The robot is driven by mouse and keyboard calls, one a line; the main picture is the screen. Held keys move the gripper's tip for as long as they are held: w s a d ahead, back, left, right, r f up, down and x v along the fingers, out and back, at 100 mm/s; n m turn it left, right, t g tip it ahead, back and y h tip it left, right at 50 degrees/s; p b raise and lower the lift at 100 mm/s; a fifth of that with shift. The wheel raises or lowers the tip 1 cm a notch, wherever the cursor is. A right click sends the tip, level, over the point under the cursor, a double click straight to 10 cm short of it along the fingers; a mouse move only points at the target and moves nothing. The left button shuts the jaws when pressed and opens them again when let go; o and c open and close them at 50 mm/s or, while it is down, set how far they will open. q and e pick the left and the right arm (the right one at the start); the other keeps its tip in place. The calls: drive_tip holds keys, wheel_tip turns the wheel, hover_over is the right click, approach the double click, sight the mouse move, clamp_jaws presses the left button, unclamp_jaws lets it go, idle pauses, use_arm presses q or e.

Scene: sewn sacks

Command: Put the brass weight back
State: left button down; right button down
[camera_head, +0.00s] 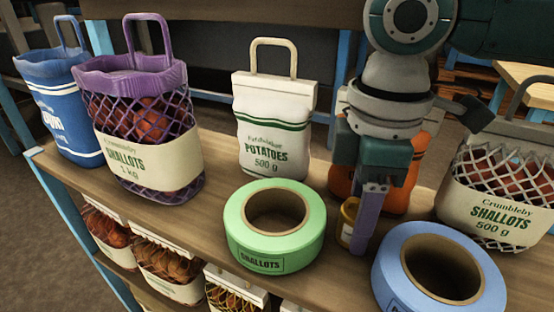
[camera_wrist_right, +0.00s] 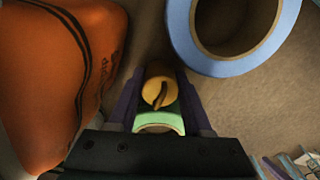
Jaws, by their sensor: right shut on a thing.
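The brass weight (camera_head: 348,222) is a small yellow-gold piece between the fingers of my right gripper (camera_head: 368,228). In the right wrist view, the brass weight (camera_wrist_right: 160,92) shows its round top with a dark slot, and a finger of the right gripper (camera_wrist_right: 160,105) lies on each side. The gripper is shut on it and points down, between the green tape roll (camera_head: 240,235) and the blue tape roll (camera_head: 395,275). In the head view the fingers hide part of the weight. I cannot tell whether its base touches the shelf. My left gripper is not in view.
An orange sack (camera_head: 341,178) stands close behind the right gripper, and beside it in the wrist view (camera_wrist_right: 50,85). A white potato sack (camera_head: 262,120), purple shallot sack (camera_head: 150,175), blue sack (camera_head: 65,110) and grey shallot sack (camera_head: 500,200) stand around. More sacks sit below.

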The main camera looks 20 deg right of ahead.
drive_tip(key=shift+w+f, duration=0.1)
drive_tip(key=shift+f, duration=0.15)
drive_tip(key=shift+c, duration=1.7)
unclamp_jaws()
